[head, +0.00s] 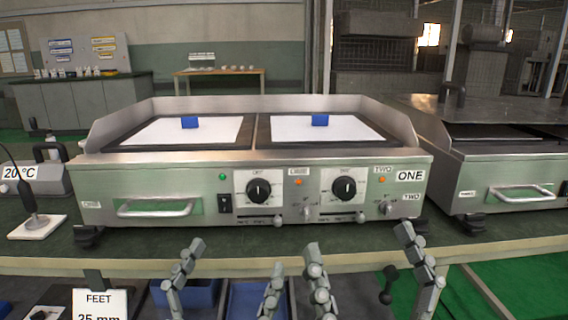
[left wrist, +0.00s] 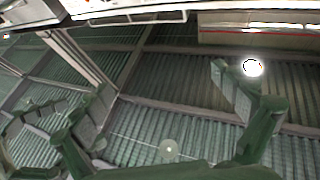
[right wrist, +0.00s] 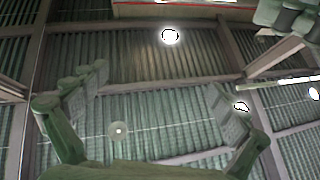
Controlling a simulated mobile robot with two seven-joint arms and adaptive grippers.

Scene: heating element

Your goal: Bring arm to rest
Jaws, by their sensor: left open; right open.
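My left gripper (head: 231,262) is in the lower middle of the head view, fingers pointing up, apart and empty. My right gripper (head: 362,252) is just to its right, also open and empty. Both are in front of the bench's front edge, below the two-plate griddle (head: 262,160). In the left wrist view, the left gripper's fingers (left wrist: 160,112) are spread with nothing between them. In the right wrist view, the right gripper's fingers (right wrist: 158,100) are spread and empty. Both wrist views look up at a ribbed ceiling.
A second griddle (head: 500,160) is at right. A probe on a white tile (head: 37,226) is at left. Blue bins (head: 252,300) and a "FEET 25 mm" sign (head: 99,304) are below the bench edge.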

